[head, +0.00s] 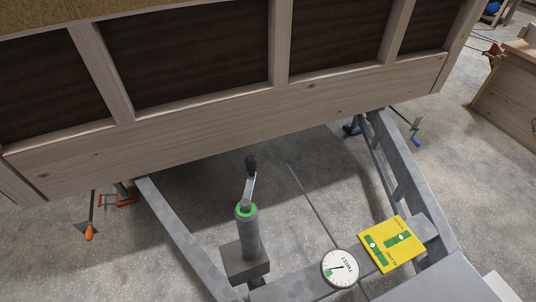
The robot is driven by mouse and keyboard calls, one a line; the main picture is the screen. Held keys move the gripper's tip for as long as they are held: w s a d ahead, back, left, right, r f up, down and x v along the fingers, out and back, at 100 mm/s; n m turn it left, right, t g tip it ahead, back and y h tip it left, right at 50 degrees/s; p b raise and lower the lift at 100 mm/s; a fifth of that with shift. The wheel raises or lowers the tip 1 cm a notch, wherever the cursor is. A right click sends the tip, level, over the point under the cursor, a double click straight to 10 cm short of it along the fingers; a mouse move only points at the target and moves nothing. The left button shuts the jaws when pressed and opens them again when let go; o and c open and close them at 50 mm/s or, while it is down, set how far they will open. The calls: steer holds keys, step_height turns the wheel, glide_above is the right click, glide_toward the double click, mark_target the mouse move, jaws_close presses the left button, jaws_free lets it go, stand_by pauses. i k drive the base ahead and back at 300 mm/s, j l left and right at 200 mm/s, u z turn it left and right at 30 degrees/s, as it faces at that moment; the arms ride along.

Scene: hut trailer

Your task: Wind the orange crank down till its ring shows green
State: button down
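The orange crank (89,232) hangs at the left, below the hut's wooden bottom rail; its orange grip is at the lower end of a thin dark rod. An orange-and-grey jack part (120,197) shows beside it, partly hidden under the hut. The crank's ring cannot be made out at this size. A grey jockey post (247,235) in the middle has a green ring at its top and a black-handled crank; this is a different crank. My gripper is not in view.
A round TWIST dial (340,268) and a yellow level card (391,243) with green vials sit on the grey drawbar. A blue-handled crank (415,141) is at the right. Grey frame rails (186,240) slope across the front. Speckled floor is open at the left.

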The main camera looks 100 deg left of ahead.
mark_target(89, 236)
steer(key=u, duration=1.95)
steer(key=k+u, duration=0.2)
steer(key=u, duration=0.2)
steer(key=k+u, duration=0.2)
steer(key=u, duration=0.15)
steer(key=k+u, duration=0.2)
steer(key=u, duration=0.2)
steer(key=k+j+u, duration=0.1)
steer(key=u, duration=0.3)
steer(key=k+j, duration=0.4)
steer(key=k, duration=0.15)
steer(key=i+j+z, duration=0.15)
steer(key=z, duration=0.15)
steer(key=i+j+z, duration=0.15)
steer(key=z, duration=0.2)
